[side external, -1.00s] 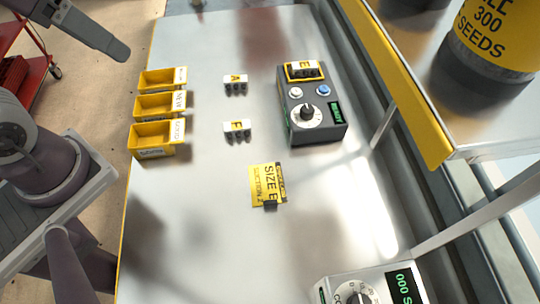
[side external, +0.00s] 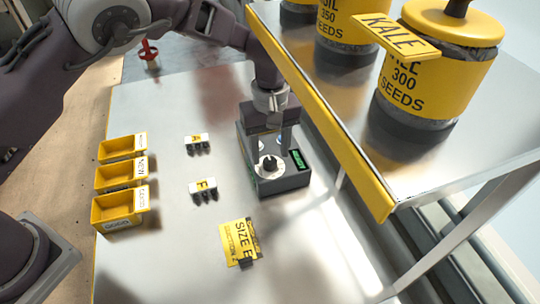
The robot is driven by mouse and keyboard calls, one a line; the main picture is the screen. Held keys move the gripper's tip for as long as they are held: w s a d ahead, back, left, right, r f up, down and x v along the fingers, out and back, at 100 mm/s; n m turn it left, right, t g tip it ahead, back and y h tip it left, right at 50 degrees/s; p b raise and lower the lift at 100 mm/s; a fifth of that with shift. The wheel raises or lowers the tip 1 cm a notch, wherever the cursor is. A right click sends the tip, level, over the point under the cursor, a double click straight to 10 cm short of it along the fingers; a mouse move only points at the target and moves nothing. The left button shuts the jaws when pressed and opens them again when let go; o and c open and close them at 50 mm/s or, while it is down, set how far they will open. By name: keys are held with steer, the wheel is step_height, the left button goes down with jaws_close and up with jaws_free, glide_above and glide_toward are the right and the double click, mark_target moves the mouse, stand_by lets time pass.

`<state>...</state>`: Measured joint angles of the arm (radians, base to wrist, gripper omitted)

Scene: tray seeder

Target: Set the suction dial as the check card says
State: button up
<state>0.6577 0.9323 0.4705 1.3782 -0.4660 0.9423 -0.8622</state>
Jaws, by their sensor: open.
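The check card (side external: 231,243) is yellow and lies on the metal table; it reads "SIZE E" with a smaller suction line that looks like "SUCTION 2". The suction dial (side external: 269,168) is a pale disc with a dark knob on top of a dark grey control box (side external: 287,181). I cannot read where the knob points. My gripper (side external: 270,152) points down over the box, its two fingers apart, above and just behind the dial; I cannot tell whether they touch the knob. It hides the back of the box, with its buttons and seat.
Three yellow bins (side external: 117,209) stand at the left. Two small lettered nozzle blocks (side external: 202,187) (side external: 197,140) sit mid-table. A yellow-edged shelf (side external: 330,120) with seed drums (side external: 430,75) rises close to the right of my arm. A small green display (side external: 298,160) is beside the dial.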

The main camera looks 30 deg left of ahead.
mark_target(270, 163)
step_height(270, 163, down, 2)
steer(key=shift+f, duration=0.25)
jaws_close()
steer(key=shift+m, duration=0.3)
steer(key=m, duration=0.5)
steer(key=shift+m, duration=0.4)
steer(key=m, duration=0.5)
steer(key=shift+m, duration=0.3)
steer(key=shift+r, duration=0.1)
jaws_free()
